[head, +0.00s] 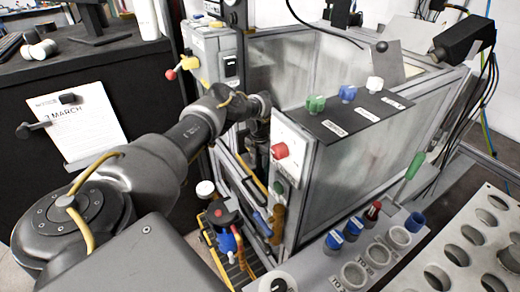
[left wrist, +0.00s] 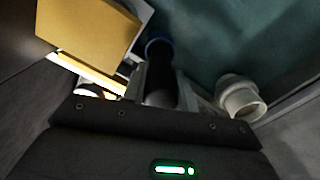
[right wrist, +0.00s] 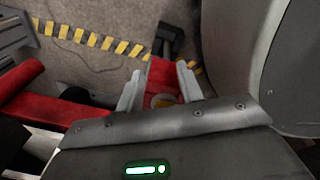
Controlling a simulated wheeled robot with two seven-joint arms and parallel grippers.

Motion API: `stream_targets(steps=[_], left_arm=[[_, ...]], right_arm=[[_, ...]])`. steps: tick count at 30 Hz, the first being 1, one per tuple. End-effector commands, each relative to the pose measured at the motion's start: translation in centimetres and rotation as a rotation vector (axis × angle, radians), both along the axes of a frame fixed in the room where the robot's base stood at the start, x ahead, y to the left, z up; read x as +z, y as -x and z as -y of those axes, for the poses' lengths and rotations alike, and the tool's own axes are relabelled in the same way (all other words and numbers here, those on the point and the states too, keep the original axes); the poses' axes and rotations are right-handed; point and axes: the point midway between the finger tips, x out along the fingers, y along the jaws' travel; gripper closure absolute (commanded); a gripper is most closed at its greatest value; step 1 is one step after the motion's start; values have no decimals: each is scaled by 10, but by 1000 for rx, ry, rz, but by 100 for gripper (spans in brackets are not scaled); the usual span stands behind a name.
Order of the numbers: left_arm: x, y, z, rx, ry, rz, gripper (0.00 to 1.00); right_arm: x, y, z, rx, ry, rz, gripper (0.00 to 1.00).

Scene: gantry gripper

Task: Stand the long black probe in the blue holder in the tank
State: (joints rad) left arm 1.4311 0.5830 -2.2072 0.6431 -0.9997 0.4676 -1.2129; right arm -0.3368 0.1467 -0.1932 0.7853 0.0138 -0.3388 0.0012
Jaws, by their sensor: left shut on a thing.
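The long black probe (left wrist: 160,82) runs away from my left gripper (left wrist: 160,98) in the left wrist view, and the gripper is shut on it. The blue holder (left wrist: 158,43) shows as a blue rim at the probe's far end. I cannot tell whether the tip is inside it or only in line with it. The tank (head: 350,175) has clear walls in the head view. My left gripper (head: 258,150) is at its left side there, partly hidden by frame parts, and the probe cannot be made out.
A pale round cup (left wrist: 238,97) stands right of the probe in the left wrist view. A yellow block (left wrist: 88,30) is close on the left. A control panel with a red knob (head: 280,151) and a rack with round holders (head: 378,254) stand near the tank's front.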

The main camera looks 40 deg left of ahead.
Motion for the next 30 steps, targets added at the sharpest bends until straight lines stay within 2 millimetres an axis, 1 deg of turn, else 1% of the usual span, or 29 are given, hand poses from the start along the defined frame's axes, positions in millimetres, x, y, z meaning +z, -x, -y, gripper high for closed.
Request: stream_targets(steps=[3,4,9,17,20,22,24,30], left_arm=[[0,0,0,0,0,1,100],[0,0,0,0,0,0,70],[0,0,0,0,0,0,50],[0,0,0,0,0,0,50],[5,0,0,0,0,0,50],[10,0,0,0,0,0,50],[17,0,0,0,0,0,50],[54,-1,0,0,2,3,50]], right_arm=[[1,-2,0,0,1,0,64],[1,-2,0,0,1,0,64],[1,-4,0,0,0,4,64],[1,-6,0,1,0,9,64],[5,-7,0,1,-3,16,64],[5,-4,-3,5,-8,17,64],[7,9,-1,6,-6,7,64],[5,10,-1,4,-7,6,64]])
